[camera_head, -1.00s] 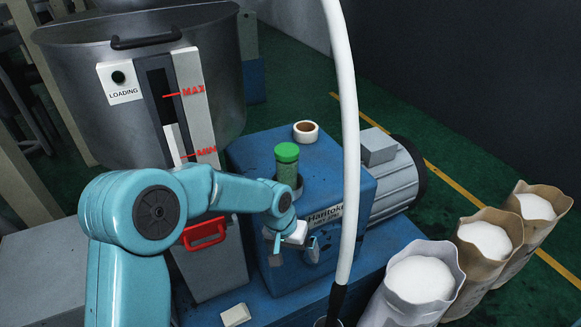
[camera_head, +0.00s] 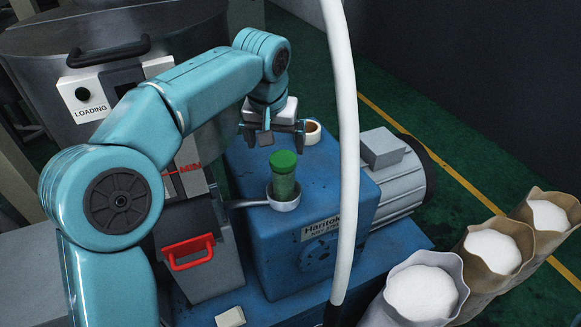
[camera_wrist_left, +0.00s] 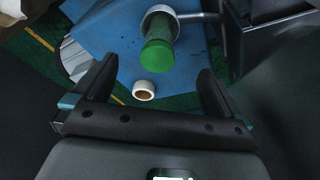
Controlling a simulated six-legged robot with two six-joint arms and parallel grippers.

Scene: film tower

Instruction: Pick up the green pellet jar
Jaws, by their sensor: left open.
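The green pellet jar (camera_head: 284,178) has a green lid and stands upright in a small grey ring holder (camera_head: 290,204) on top of the blue machine box (camera_head: 330,190). My left gripper (camera_head: 272,138) is open and empty, above and just behind the jar in the head view, fingers pointing down. In the left wrist view the jar (camera_wrist_left: 159,50) shows lid-first, beyond the gap between the open fingers (camera_wrist_left: 155,85), not between their tips. The jar's base is hidden inside the ring. My right gripper is in neither view.
A tape roll (camera_head: 311,131) lies on the box behind the jar. A white hose (camera_head: 343,130) hangs just right of it. A large metal hopper (camera_head: 40,50) stands left, and a grey motor (camera_head: 395,175) right. Open sacks (camera_head: 420,290) stand front right.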

